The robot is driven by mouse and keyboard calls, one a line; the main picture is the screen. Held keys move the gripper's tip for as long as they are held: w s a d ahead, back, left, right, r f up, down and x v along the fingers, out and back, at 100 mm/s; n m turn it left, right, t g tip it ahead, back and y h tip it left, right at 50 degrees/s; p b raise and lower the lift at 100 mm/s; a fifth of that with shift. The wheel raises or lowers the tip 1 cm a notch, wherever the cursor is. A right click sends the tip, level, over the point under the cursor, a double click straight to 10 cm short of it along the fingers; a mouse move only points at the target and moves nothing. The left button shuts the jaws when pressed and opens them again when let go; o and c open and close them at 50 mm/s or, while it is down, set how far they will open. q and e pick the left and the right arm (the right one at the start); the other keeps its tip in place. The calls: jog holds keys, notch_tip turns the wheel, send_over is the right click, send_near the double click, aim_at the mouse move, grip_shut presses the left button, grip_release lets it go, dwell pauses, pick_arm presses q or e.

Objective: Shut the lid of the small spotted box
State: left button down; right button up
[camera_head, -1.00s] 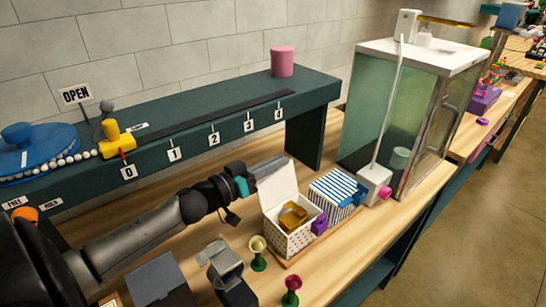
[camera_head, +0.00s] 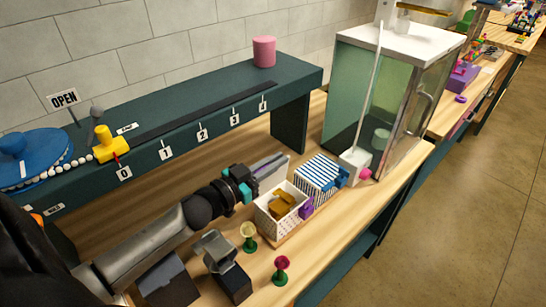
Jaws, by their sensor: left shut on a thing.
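The small spotted box (camera_head: 273,226) is white with dark dots and stands open on a wooden board. A gold-brown thing (camera_head: 283,203) lies inside it, and a purple piece (camera_head: 307,211) is on its right side. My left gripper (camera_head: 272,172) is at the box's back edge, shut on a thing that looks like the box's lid. The lid is mostly hidden there and does not cover the box. My right gripper does not show clearly.
A blue-and-white striped box (camera_head: 318,178) stands close to the right of the spotted box. A glass cabinet (camera_head: 385,100) is behind right, and a dark green shelf (camera_head: 200,105) is behind.

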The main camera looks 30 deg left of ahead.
pick_arm(q)
jog(key=shift+d+f, duration=0.1)
jog(key=c, duration=1)
grip_release()
jog(key=shift+s, duration=0.15)
jog(key=v, duration=1.1)
jog(key=shift+s, duration=0.35)
